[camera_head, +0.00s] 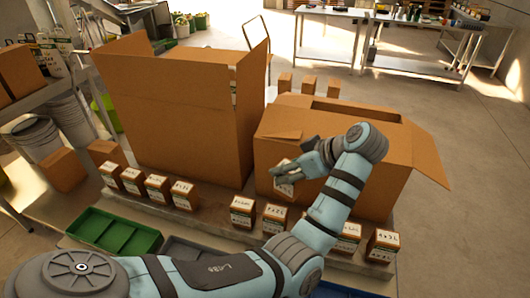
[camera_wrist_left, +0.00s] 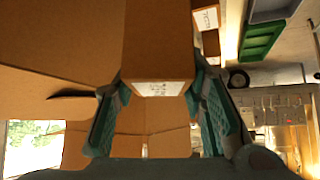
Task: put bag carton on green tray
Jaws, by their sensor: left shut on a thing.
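My left gripper (camera_head: 296,171) is shut on a small brown bag carton (camera_head: 284,188) with a white label, in front of the right-hand large box. In the left wrist view the carton (camera_wrist_left: 160,45) sits between the two fingers (camera_wrist_left: 158,115), its labelled end toward the camera. The green tray (camera_head: 115,233) lies at the lower left of the head view, well left of the gripper, and looks empty where it shows. The green tray also shows at the upper right of the left wrist view (camera_wrist_left: 262,42). My right gripper is in neither view.
A tall open box (camera_head: 175,110) and a lower open box (camera_head: 350,190) stand behind the gripper. Several similar small cartons (camera_head: 157,187) line the table's front. A grey tray (camera_head: 190,252) adjoins the green one. My left arm covers the front middle.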

